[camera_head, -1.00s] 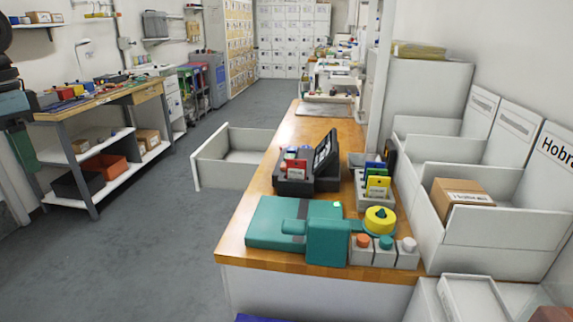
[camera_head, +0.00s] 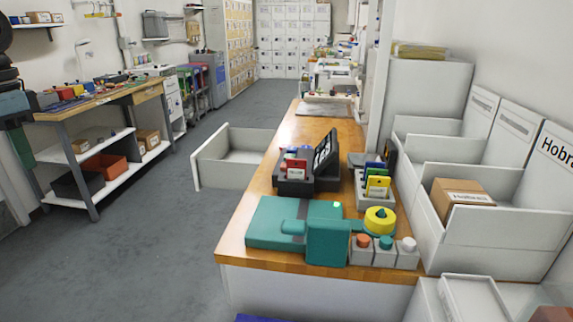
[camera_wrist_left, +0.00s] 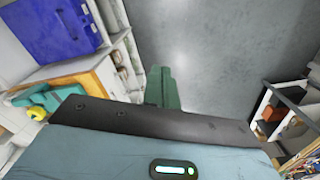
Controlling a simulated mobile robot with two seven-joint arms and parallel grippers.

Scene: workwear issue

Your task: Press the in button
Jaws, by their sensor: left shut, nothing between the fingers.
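Three small grey button boxes stand in a row at the near right corner of the wooden counter: an orange-topped button (camera_head: 363,240), a teal-topped button (camera_head: 386,242) and a white-topped button (camera_head: 407,244). No labels are readable, so I cannot tell which is the in button. A yellow round knob (camera_head: 380,219) sits just behind them, and a teal device (camera_head: 283,223) lies to their left. My left gripper (camera_head: 24,150) hangs at the far left, shut and empty, well away from the counter. Its green fingers also show in the left wrist view (camera_wrist_left: 162,88). My right gripper is not in view.
A dark terminal (camera_head: 297,186) and a holder with coloured cards (camera_head: 377,190) stand farther back on the counter (camera_head: 325,128). An open drawer (camera_head: 240,155) juts into the aisle. White bins (camera_head: 482,235) line the right. The floor (camera_head: 165,235) between workbench and counter is clear.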

